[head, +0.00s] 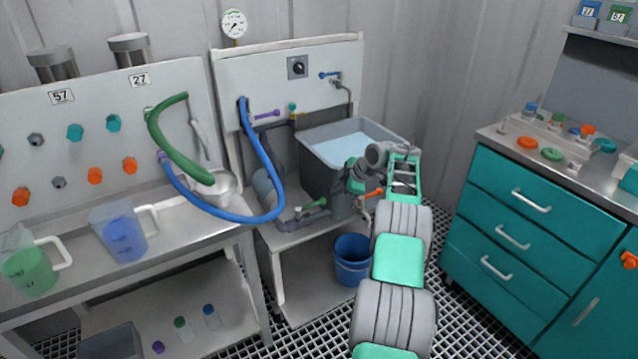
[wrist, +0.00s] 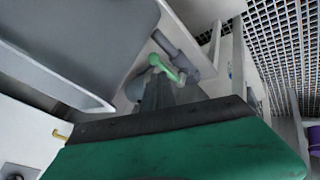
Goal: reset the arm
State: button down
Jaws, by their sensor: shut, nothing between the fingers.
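My arm (head: 398,258) reaches forward from the bottom of the head view. It bends over at the grey water tub (head: 325,185). My gripper (head: 352,178) is at the tub's front right side, small and dark against the tub wall. It is shut and empty. In the wrist view, the green and black gripper body fills the bottom, and the dark fingers (wrist: 160,92) point toward a green valve handle (wrist: 165,68) on a grey pipe. I cannot tell the exact gap between my gripper and the tub.
The green-handled valve (head: 312,204) and an orange handle (head: 370,193) are close to my gripper. A blue hose (head: 262,165) loops at the left. Teal drawers (head: 520,215) stand at the right.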

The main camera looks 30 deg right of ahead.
jog(key=a+r+m+g+p, duration=0.1)
jog(key=a+r+m+p, duration=0.35)
jog(key=a+r, duration=1.1)
jog(key=s+a+r+m+g+p, duration=0.1)
jog(key=s+a+r+p, duration=0.2)
jog(key=s+a+r, duration=0.3)
jog(key=s+a+r+m+g+p, duration=0.1)
jog(key=s+a+r+p, duration=0.25)
jog(key=a, duration=0.55)
jog(key=s+a+m+h+p, duration=0.1)
jog(key=s+a, duration=0.3)
jog(key=s, duration=0.7)
jog(key=s+a+m+g+h+p, duration=0.1)
jog(key=s+a+m+p, duration=0.2)
jog(key=s, duration=0.9)
jog(key=shift+s+a+r+m+p, duration=0.2)
jog(key=shift+a+r+m+p, duration=0.15)
jog(key=shift+a+m, duration=0.5)
